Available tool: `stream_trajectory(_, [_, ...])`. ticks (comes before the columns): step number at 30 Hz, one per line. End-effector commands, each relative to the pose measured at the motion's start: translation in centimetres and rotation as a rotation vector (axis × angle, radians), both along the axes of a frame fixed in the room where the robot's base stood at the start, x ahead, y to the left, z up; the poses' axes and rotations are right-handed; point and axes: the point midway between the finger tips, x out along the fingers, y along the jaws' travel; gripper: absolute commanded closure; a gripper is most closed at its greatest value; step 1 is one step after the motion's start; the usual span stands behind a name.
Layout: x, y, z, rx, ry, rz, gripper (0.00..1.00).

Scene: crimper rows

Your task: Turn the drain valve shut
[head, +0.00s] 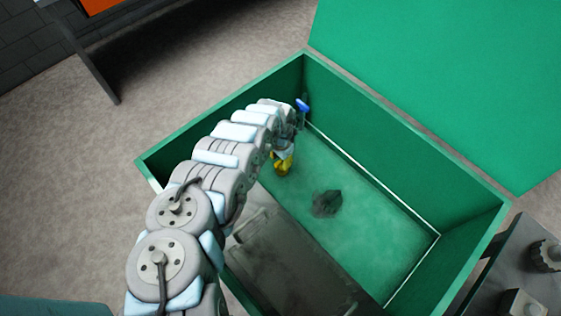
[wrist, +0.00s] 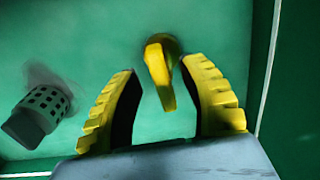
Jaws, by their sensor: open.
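In the wrist view, a yellow lever (wrist: 160,72), which looks like the drain valve's handle, stands out from the green surface at the upper middle. Its wider end is at the top and its narrow end points down the picture. My gripper (wrist: 161,69) is open, with one yellow-ribbed, dark-padded finger on each side of the lever. A gap shows on both sides; no contact is visible. In the head view, my gripper (head: 283,164) is low inside the green tank (head: 375,170), near its far corner. The lever cannot be told apart from the yellow fingers there.
A dark patch (head: 326,204) marks the tank floor. A small blue piece (head: 302,105) shows near the far corner. Tank walls rise around my arm.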

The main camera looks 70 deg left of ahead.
Motion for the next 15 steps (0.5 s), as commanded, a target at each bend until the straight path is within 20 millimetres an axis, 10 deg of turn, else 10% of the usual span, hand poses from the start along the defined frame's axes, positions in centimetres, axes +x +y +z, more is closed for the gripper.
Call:
stream_trajectory(12, [-0.06, 0.02, -0.45, 0.000, 0.001, 0.001, 0.58])
stream_trajectory(15, [-0.06, 0.02, -0.45, 0.000, 0.001, 0.001, 0.80])
